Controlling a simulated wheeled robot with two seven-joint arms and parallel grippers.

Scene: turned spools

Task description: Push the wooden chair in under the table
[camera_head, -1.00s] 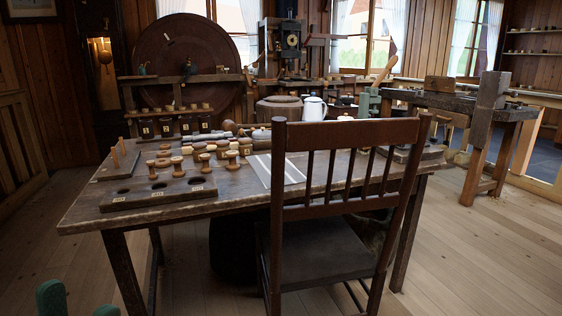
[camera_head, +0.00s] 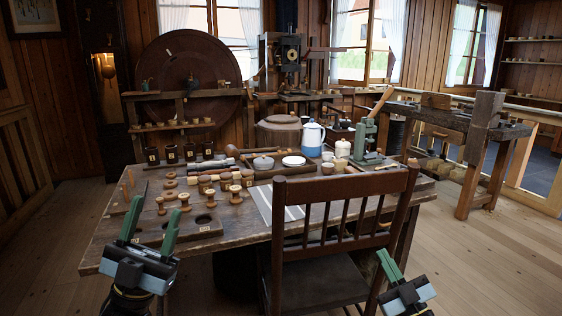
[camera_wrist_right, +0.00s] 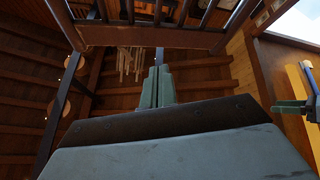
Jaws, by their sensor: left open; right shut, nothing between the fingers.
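The dark brown wooden chair (camera_head: 342,180) stands at the near side of the worktable (camera_head: 130,240). Its slatted back rises above the table edge, and part of its seat (camera_head: 320,283) shows in front of the table. My left gripper (camera_head: 155,222) is open and empty, over the table's near left corner. My right gripper (camera_head: 389,267) is shut and empty, just right of the chair's right side. In the right wrist view my shut fingers (camera_wrist_right: 156,88) point toward a brown rail (camera_wrist_right: 150,36) with slats. I cannot tell whether they touch the chair.
On the table are several turned spools (camera_head: 185,201), a holed block (camera_head: 205,225), a striped cloth (camera_head: 265,205), a blue-and-white pot (camera_head: 312,138) and a green press (camera_head: 367,140). Another bench (camera_head: 440,118) stands at the right. Floor (camera_head: 480,265) right of the chair is clear.

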